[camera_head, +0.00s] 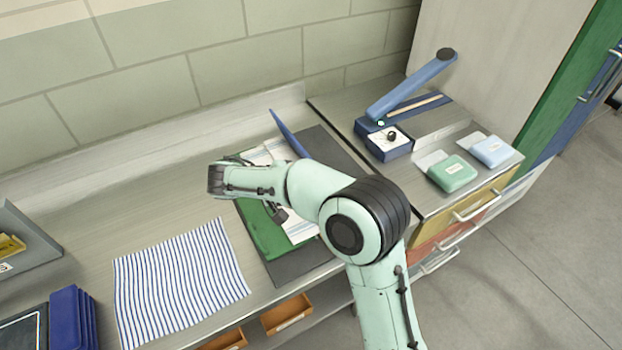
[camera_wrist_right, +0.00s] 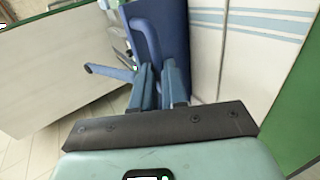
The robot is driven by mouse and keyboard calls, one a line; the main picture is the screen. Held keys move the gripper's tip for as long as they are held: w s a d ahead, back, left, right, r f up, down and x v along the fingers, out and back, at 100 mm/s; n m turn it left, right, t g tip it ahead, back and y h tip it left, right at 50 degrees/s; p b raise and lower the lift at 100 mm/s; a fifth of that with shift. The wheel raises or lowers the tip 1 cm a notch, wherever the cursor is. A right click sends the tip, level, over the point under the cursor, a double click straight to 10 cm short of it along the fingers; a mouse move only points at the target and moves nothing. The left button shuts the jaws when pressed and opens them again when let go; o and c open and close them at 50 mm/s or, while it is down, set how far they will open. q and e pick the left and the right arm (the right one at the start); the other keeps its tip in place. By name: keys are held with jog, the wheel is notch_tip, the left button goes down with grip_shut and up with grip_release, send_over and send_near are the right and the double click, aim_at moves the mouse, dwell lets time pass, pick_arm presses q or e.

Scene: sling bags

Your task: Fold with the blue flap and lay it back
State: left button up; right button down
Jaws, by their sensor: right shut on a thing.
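A green and white bag (camera_head: 262,232) with blue stripes lies on a dark mat on the counter, partly hidden under my right arm. Its blue flap (camera_head: 287,130) stands up, tilted, at the bag's far edge. In the right wrist view, the blue flap (camera_wrist_right: 172,25) is in front of my right gripper (camera_wrist_right: 159,68), and the jaws are shut on it. The bag's striped white panel (camera_wrist_right: 268,30) and green edge (camera_wrist_right: 300,130) show to the right there. In the head view my right forearm hides the jaws. My left gripper is not in view.
A striped cloth (camera_head: 180,282) lies at the left. A blue lever device (camera_head: 412,88) stands on the drawer cabinet, with a green box (camera_head: 452,172) and a light blue box (camera_head: 492,151) nearby. The dark mat (camera_head: 340,155) has bare room beside the bag.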

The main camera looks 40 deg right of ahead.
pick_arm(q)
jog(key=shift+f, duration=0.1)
pick_arm(e)
jog(key=shift+s+f, duration=0.15)
jog(key=shift+f, duration=0.5)
jog(key=c, duration=1.5)
grip_release()
jog(key=o, duration=0.3)
jog(key=shift+d, duration=0.1)
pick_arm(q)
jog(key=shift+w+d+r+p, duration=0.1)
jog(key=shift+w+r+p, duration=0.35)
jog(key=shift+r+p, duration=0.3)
pick_arm(e)
jog(key=shift+o, duration=0.2)
jog(key=v, duration=1.3)
jog(key=shift+w+r, duration=0.2)
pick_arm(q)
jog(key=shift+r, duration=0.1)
